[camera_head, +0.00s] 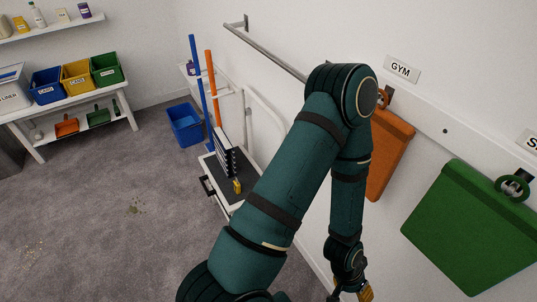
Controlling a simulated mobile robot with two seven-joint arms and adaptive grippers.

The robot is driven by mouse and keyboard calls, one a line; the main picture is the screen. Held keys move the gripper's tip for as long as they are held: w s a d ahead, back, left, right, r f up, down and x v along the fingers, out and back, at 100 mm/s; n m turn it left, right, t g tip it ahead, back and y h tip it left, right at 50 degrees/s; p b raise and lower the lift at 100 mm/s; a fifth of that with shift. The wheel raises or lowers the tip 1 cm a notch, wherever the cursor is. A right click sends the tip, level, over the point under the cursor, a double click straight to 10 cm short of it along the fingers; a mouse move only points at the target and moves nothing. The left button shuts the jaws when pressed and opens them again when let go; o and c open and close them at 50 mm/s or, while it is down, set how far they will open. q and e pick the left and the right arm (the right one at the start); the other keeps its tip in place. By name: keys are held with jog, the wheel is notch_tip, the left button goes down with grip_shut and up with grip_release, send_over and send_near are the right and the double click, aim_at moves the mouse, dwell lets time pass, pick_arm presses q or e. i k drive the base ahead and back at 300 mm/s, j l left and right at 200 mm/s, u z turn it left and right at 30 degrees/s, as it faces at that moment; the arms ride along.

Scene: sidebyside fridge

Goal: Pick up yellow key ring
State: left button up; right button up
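I cannot make out a yellow key ring for certain. A small yellow item (237,186) lies on the dark top of the white cart, too small to identify. My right gripper (352,294) is low at the bottom edge, right of centre, partly cut off. A yellow-orange piece (366,291) shows beside it; I cannot tell whether it is held, touching or behind. Whether the fingers are open or shut is unclear. My raised teal arm hides part of the wall and cart area. My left gripper is not in view.
The cart (212,190) stands by the wall. A blue bin (185,124) is behind it. The grey floor at left is mostly clear.

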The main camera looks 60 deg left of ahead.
aim_at(236, 186)
jog(key=u, duration=2.15)
jog(key=i+j+u, duration=0.25)
jog(key=i, duration=0.25)
jog(key=i+j+u, duration=0.3)
jog(key=i, duration=0.2)
